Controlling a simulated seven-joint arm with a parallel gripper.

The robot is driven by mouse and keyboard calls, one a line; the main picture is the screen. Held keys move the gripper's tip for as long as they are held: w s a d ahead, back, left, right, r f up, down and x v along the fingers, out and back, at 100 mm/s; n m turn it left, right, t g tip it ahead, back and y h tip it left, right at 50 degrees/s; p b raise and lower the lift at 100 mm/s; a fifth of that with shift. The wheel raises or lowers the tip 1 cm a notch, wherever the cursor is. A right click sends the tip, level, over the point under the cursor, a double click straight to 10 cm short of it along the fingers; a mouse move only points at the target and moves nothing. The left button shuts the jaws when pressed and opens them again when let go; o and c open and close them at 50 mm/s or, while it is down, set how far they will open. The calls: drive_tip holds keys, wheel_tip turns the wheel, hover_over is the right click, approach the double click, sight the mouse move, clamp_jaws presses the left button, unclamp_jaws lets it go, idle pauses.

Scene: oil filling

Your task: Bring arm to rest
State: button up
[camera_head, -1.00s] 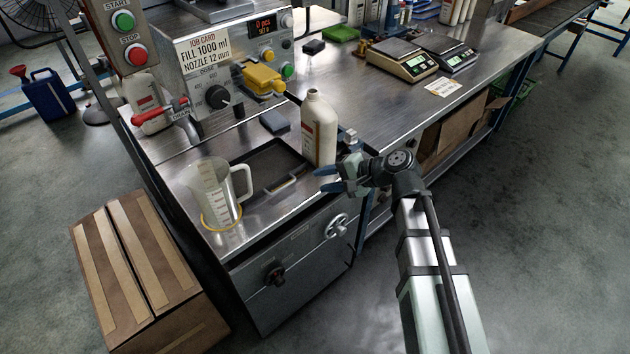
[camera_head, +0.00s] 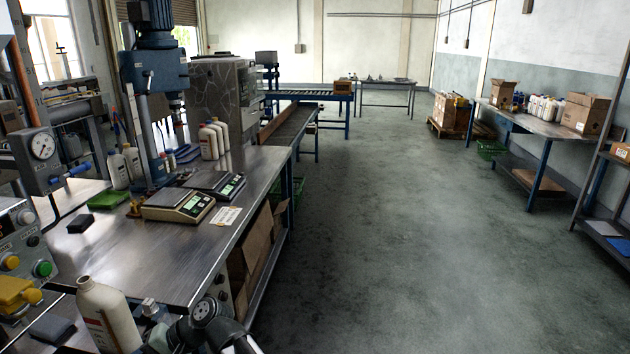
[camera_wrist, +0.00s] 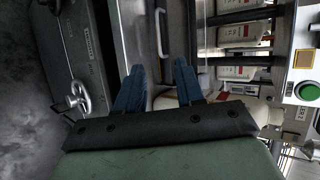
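My arm's wrist end shows at the bottom edge of the head view, low over the bench front; the fingers there are cut off or unclear. In the wrist view my gripper (camera_wrist: 160,78) has two blue fingers apart with nothing between them. A white bottle (camera_head: 108,318) with a reddish label stands upright on the bench, just left of my wrist in the head view. Its lower part is cut off by the picture edge.
Two scales (camera_head: 178,205) and a card (camera_head: 227,216) sit on the steel bench (camera_head: 135,262). A control panel with a yellow nozzle (camera_head: 17,293) is at the left. Open grey floor (camera_head: 400,240) lies right of the bench. A far table (camera_head: 540,122) holds bottles and boxes.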

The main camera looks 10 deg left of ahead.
drive_tip(key=w+d+f+n+t+h, duration=0.1)
drive_tip(key=w+d+f+h, duration=0.15)
drive_tip(key=d+f, duration=0.75)
drive_tip(key=w+d+f+n+t+h, duration=0.15)
drive_tip(key=d+f+h, duration=0.25)
drive_tip(key=d+f, duration=0.7)
drive_tip(key=w+d+f+n+t+h, duration=0.15)
drive_tip(key=d+f+h, duration=0.25)
drive_tip(key=d+f, duration=0.6)
drive_tip(key=s+d+f+m+g, duration=0.1)
drive_tip(key=s+d+f+m, duration=0.1)
drive_tip(key=s+d+f, duration=0.3)
drive_tip(key=s+d+f+m+g, duration=0.2)
drive_tip(key=s+d+f, duration=0.4)
drive_tip(key=d, duration=0.8)
drive_tip(key=s+d+f+m+g, duration=0.2)
drive_tip(key=s+d+f, duration=0.3)
drive_tip(key=d, duration=0.5)
drive_tip(key=shift+s+f+m, duration=0.3)
drive_tip(key=shift+s+m, duration=0.4)
drive_tip(key=shift+s, duration=0.5)
drive_tip(key=shift+d, duration=0.1)
